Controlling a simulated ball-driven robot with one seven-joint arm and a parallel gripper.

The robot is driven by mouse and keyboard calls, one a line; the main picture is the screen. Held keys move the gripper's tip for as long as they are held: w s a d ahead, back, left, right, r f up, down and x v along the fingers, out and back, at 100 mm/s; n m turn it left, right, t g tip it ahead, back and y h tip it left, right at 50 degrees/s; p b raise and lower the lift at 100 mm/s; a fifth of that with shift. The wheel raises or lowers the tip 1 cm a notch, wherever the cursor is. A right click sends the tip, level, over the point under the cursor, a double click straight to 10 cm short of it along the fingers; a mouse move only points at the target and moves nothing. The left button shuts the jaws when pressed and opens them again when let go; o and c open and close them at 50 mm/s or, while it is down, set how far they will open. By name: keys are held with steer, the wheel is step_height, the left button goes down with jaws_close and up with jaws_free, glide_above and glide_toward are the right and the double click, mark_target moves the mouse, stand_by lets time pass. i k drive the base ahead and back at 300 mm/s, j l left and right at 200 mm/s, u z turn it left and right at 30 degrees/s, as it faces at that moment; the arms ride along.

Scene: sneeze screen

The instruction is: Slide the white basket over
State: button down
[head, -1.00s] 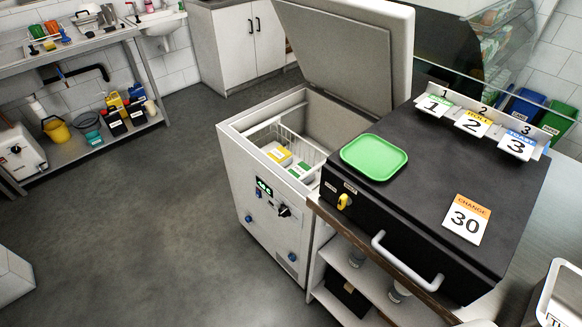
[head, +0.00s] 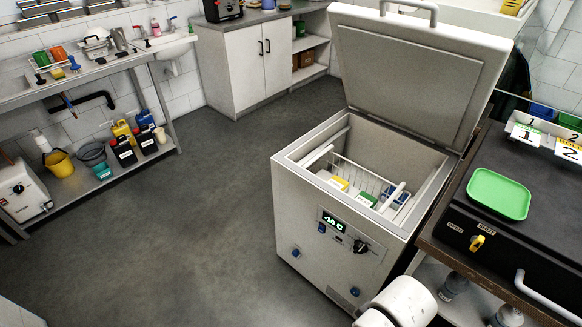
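The white wire basket (head: 352,168) hangs inside the open chest freezer (head: 325,212), below its rim. It holds small cartons: a yellow and white one (head: 339,184), a green and white one (head: 366,199) and a blue one (head: 398,193). White bars (head: 392,198) show at the basket's left and right ends; I cannot tell whether they belong to the basket or the freezer. The freezer lid (head: 415,75) stands raised at the back. My gripper is not in view; only a white rounded part of my arm shows at the bottom right.
A black-topped counter (head: 470,222) with a green tray (head: 499,194) and number cards stands close on the freezer's right. Left of the freezer is open grey floor (head: 180,230). A sink bench and shelf with bottles and buckets line the left wall.

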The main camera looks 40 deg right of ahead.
mark_target(398, 217)
steer(key=i+j, duration=0.15)
steer(key=i, duration=0.65)
steer(key=i+j, duration=0.15)
steer(key=i, duration=0.6)
steer(key=i+j+z, duration=0.1)
steer(key=i+z, duration=0.35)
steer(key=i+j+z, duration=0.2)
steer(key=z, duration=0.25)
steer(key=i+j+z, duration=0.55)
steer(key=j+z, duration=0.35)
steer(key=i+j+z, duration=0.2)
steer(key=j+z, duration=0.25)
steer(key=l, duration=0.05)
